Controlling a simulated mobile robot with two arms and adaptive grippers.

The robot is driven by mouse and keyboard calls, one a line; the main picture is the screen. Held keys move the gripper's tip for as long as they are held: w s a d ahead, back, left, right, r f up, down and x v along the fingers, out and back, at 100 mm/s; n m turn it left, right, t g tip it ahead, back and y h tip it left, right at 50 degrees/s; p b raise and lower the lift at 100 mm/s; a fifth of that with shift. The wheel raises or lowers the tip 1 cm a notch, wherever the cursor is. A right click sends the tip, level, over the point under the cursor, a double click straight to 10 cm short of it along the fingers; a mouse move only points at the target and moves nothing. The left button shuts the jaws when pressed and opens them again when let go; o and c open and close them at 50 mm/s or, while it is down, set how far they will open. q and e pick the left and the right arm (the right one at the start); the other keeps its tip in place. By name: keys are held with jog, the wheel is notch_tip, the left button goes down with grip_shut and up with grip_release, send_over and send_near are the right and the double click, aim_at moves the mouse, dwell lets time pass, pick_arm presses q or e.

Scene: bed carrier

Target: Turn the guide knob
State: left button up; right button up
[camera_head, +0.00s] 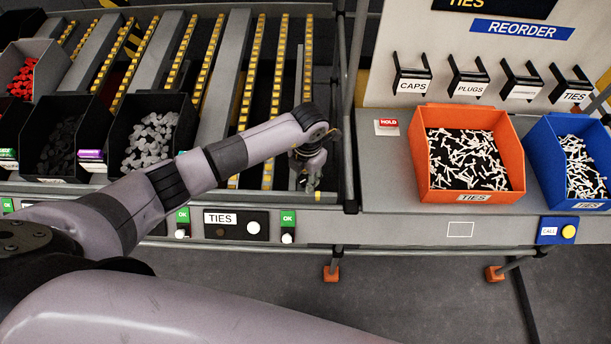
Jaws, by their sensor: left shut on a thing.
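My left arm reaches in from the left across the front of the sloped roller rack. My left gripper (309,178) points down at the front end of the rightmost lane, beside the rack's right post. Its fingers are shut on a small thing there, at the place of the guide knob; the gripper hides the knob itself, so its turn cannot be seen. A thin grey guide rail (299,75) runs up the lane behind the gripper. My right gripper is not in view.
An orange bin (471,197) and a blue bin (589,205) of white ties stand on the right bench (385,200). A TIES label panel (236,219) lines the front edge.

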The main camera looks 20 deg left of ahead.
aim_at(306, 180)
pick_arm(q)
jog(key=n, duration=0.2)
jog(key=shift+n+b, duration=0.3)
jog(key=shift+n, duration=1.1)
jog(key=o, duration=1.1)
jog(key=shift+o, duration=0.2)
notch_tip(306, 180, up, 12)
jog(key=shift+s+d, duration=0.1)
